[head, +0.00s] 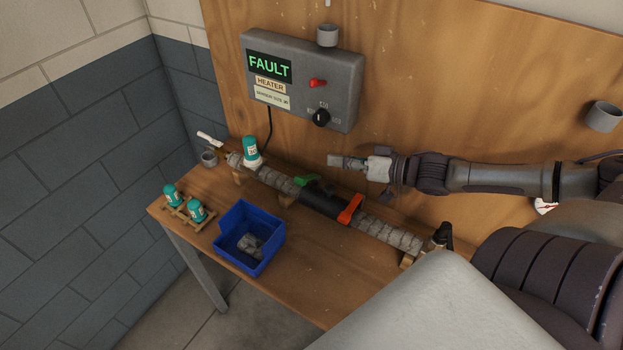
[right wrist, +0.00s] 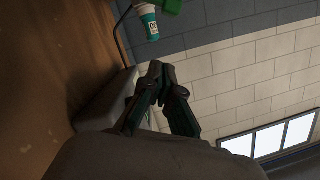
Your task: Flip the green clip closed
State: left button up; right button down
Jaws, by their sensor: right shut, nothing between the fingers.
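The green clip (head: 304,181) sits at the left end of the black sleeve (head: 322,204) on the wrapped pipe. Its bright part sticks up and to the left; the frames are too small to tell how far its lever stands open. My right gripper (head: 333,161) reaches in from the right, above and behind the pipe, a little right of the clip and apart from it. Its fingers are shut and empty. In the right wrist view the fingertips (right wrist: 160,70) meet, and a green piece (right wrist: 170,6), likely the clip, shows at the top edge. My left gripper is not in view.
An orange clip (head: 351,209) is at the sleeve's right end. A teal canister (head: 250,151) stands on the pipe's left part; two more (head: 172,195) are in a wooden rack. A blue bin (head: 226,219) is in front. A grey control box (head: 345,80) reads FAULT.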

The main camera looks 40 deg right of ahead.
aim_at(308, 178)
jog(key=w+a+f+b, duration=0.1)
jog(key=w+a, duration=0.1)
jog(key=w+a+f, duration=0.2)
jog(key=shift+w+f+b, duration=0.15)
jog(key=shift+f+b, duration=0.1)
jog(key=shift+b, duration=0.15)
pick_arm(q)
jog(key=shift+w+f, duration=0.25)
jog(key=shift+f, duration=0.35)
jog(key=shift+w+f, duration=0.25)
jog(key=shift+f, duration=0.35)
pick_arm(e)
jog(key=shift+s+a+f, duration=0.2)
jog(key=shift+a+f, duration=0.1)
jog(key=shift+f, duration=0.2)
